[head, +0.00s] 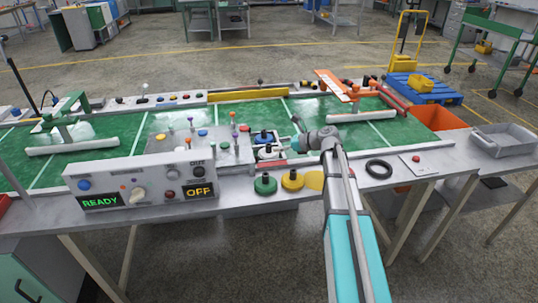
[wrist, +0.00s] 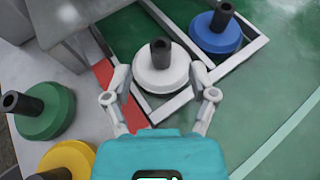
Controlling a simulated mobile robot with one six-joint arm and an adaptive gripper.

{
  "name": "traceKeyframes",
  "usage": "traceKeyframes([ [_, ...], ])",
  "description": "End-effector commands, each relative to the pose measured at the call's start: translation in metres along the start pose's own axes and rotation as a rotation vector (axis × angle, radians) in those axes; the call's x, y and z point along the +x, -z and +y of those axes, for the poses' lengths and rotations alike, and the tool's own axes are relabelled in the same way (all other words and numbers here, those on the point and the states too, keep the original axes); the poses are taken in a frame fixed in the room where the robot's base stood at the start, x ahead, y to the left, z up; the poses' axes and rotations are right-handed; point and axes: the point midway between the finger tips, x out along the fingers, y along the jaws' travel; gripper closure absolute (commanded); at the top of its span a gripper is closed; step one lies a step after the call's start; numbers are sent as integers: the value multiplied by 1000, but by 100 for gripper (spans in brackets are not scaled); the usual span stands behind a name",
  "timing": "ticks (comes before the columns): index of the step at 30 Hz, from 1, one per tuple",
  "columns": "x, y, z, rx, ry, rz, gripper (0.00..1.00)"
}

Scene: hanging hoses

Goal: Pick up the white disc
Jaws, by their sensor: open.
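The white disc (wrist: 162,78) has a dark upright peg in its middle and sits in a white-framed slot on the green table. It also shows small in the head view (head: 268,153). My gripper (wrist: 160,97) is open, with one finger on each side of the disc's near part in the wrist view. The fingers look apart from the disc, and nothing is held. Whether they are level with it I cannot tell. In the head view my gripper is small and partly hidden by my arm.
A blue disc (wrist: 220,36) with a peg sits in the neighbouring slot. Green (wrist: 42,112) and yellow (wrist: 68,160) discs stand on the grey ledge to the left. A control box (head: 140,182) reads READY and OFF.

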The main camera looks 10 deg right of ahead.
Motion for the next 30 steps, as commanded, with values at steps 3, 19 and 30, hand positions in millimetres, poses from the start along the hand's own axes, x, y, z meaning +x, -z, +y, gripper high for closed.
traceKeyframes([
  [3, 9, 1, 0, -1, -1, 0, 26],
  [19, 51, -1, -1, 0, 0, 0, 26],
  [30, 51, -1, 0, 0, -1, 0, 26],
])
